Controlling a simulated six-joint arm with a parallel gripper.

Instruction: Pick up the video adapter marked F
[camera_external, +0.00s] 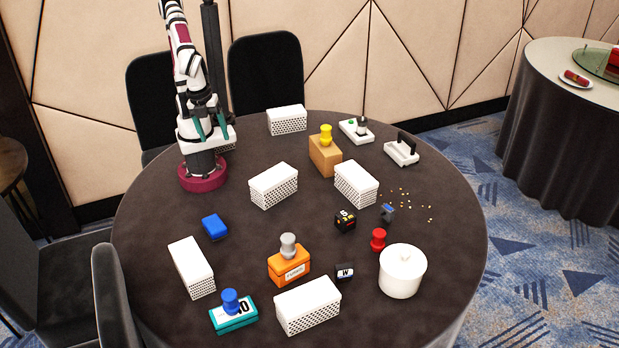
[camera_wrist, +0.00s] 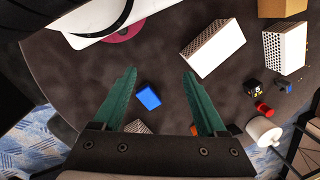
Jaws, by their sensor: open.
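No mark F is readable in either view. Small dark blocks stand on the round table (camera_external: 150,235): one marked W (camera_external: 345,271), one with a white mark like 5 or G (camera_external: 345,220), and a grey-blue one (camera_external: 388,212) whose mark I cannot read. A blue block with a dark base (camera_external: 215,227) lies at the left and also shows in the wrist view (camera_wrist: 148,97), its mark unseen. I cannot tell which is the F adapter. My gripper (camera_external: 210,122) is open and empty, high over the table near my base; its teal fingers (camera_wrist: 158,78) are wide apart.
White perforated boxes (camera_external: 273,186) (camera_external: 191,267) (camera_external: 307,305) (camera_external: 355,184) are scattered around. A white pot (camera_external: 402,272), red knob (camera_external: 378,240), orange box with grey knob (camera_external: 289,266), teal box with blue knob (camera_external: 233,312) and wooden block with yellow knob (camera_external: 325,155) also stand there.

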